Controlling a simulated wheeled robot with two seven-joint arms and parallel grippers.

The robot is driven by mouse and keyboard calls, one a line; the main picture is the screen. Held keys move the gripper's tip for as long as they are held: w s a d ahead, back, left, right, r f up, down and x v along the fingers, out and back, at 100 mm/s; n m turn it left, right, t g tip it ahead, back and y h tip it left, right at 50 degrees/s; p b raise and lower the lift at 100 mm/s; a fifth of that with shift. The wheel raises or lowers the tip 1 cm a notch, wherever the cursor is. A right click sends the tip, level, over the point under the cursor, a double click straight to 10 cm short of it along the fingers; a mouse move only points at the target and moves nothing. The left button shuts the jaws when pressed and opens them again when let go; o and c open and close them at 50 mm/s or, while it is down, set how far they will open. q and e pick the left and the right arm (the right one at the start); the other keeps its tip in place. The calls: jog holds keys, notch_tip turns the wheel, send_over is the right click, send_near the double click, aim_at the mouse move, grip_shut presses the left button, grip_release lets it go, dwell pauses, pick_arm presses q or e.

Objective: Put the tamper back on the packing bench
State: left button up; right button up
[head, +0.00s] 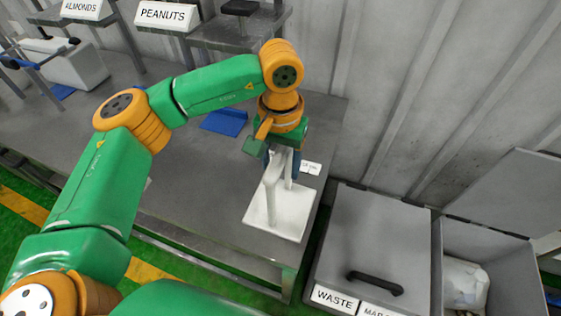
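The tamper (280,216) is white, with a flat square base and upright posts under a handle. It is at the right end of the grey packing bench (185,180), and its base appears to lie flat on the top. My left gripper (282,164) points down at the handle from above. Its dark blue fingers are on either side of the handle. Whether they press on it is too small to tell, and the wrist hides part of the handle's top. My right gripper is not in view.
A small white label (311,168) stands close behind the tamper. A blue item (224,122) lies farther left on the bench. Right of the bench are a lidded bin marked WASTE (372,240) and an open bin holding a white bag (464,284). Stands marked ALMONDS and PEANUTS (167,15) are behind.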

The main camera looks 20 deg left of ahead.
pick_arm(q)
notch_tip(320, 180, up, 12)
jog(key=shift+r, duration=0.25)
jog(key=shift+f, duration=0.1)
